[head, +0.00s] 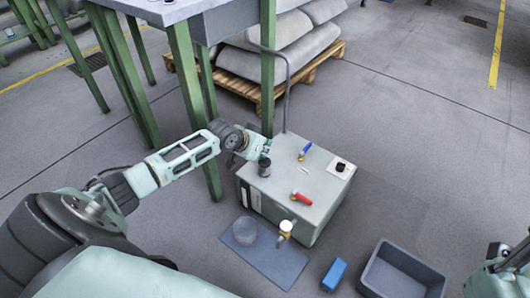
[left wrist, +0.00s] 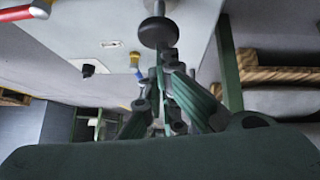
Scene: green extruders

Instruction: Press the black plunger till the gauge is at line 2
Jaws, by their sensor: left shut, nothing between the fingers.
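The black plunger (head: 264,168) stands at the near left part of the top of a grey box (head: 322,189). In the left wrist view its round black head (left wrist: 158,33) is at the top middle. My left gripper (head: 262,148) is shut and empty, close beside the plunger on its far side. In the left wrist view the shut fingertips (left wrist: 160,58) point at the plunger head; I cannot tell whether they touch. A small pale slot, likely the gauge (head: 303,169), also shows in the left wrist view (left wrist: 112,44); its reading is too small to tell.
The box top also bears a blue-handled valve (head: 305,150), a red-handled valve (head: 301,199) and a black knob (head: 340,167) on a white plate. A grey mat (head: 275,263), a blue block (head: 334,274) and a grey bin (head: 401,270) are on the floor. Green table legs rise behind.

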